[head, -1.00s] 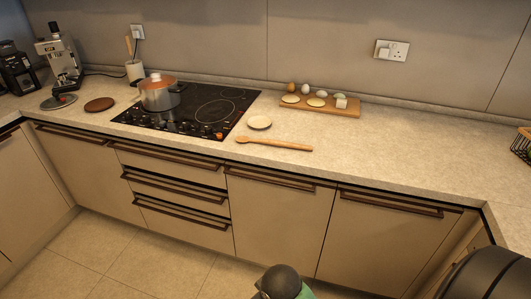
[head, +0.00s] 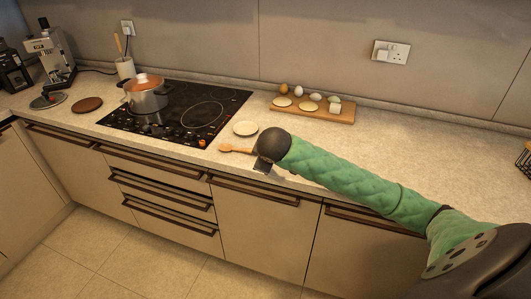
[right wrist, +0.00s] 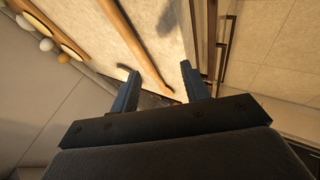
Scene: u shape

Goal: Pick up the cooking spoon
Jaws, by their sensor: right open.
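The wooden cooking spoon (head: 235,149) lies on the worktop near its front edge, right of the hob. In the head view only a dark bit of this gripper (head: 262,166) shows below the wrist. My left gripper is out of view.
A small pale plate (head: 245,128) lies just behind the spoon. A wooden board (head: 325,113) with eggs and round pieces is farther back. A pot (head: 147,97) stands on the black hob (head: 185,125).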

